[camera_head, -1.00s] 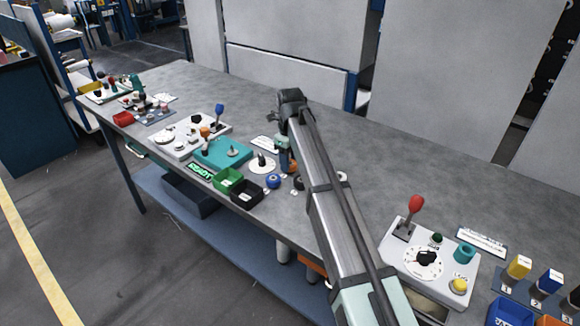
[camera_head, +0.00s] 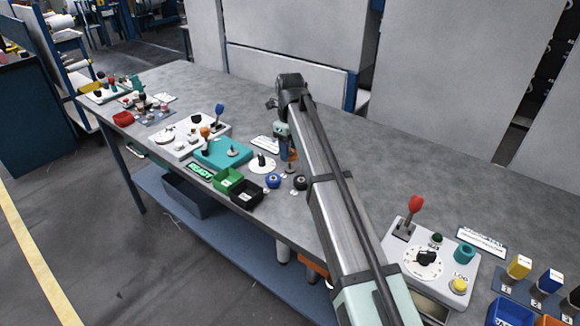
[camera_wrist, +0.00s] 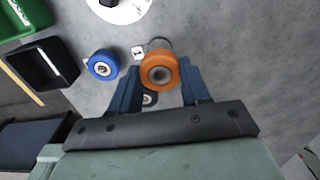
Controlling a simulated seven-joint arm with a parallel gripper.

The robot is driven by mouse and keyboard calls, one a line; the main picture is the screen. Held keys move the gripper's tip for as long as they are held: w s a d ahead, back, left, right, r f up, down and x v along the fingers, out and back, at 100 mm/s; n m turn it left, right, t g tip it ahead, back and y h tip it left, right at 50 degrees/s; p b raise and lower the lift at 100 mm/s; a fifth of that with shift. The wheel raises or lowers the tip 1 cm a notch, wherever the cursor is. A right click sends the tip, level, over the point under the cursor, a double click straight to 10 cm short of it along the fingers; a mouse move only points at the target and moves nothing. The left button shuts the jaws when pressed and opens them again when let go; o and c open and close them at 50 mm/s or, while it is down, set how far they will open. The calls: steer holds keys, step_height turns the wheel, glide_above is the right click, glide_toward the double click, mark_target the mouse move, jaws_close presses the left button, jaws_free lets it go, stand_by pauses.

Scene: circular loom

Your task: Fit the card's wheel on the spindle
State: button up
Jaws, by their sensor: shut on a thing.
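My gripper (camera_wrist: 157,80) is shut on an orange wheel (camera_wrist: 158,71), held between its two blue fingers above the table. In the head view my gripper (camera_head: 288,150) is small and partly behind the arm, with the orange wheel (camera_head: 293,155) at its tip. A blue wheel (camera_head: 272,181) and a black wheel (camera_head: 300,182) stand on the table below it. A teal block (camera_head: 213,156) to the left bears a short upright spindle (camera_head: 232,151). A white card (camera_head: 265,144) lies behind the white dial; its print is too small to read.
A white dial with a black pointer (camera_head: 262,163) lies between the teal block and my gripper. Green (camera_head: 228,179) and black (camera_head: 246,192) bins stand at the front edge beside a READY sign (camera_head: 201,171).

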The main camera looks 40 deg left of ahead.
steer(key=shift+r, duration=0.15)
steer(key=shift+s+a, duration=0.2)
steer(key=shift+s, duration=0.05)
steer(key=s+a+r+n, duration=0.3)
steer(key=a+r, duration=0.1)
steer(key=a, duration=0.4)
steer(key=s+a+r+n, duration=0.3)
steer(key=s+a+r, duration=0.1)
steer(key=a, duration=0.5)
steer(key=shift+a+r, duration=0.3)
steer(key=shift+r, duration=0.3)
steer(key=shift+f, duration=0.1)
steer(key=shift+f, duration=3.3)
steer(key=shift+f, duration=1.85)
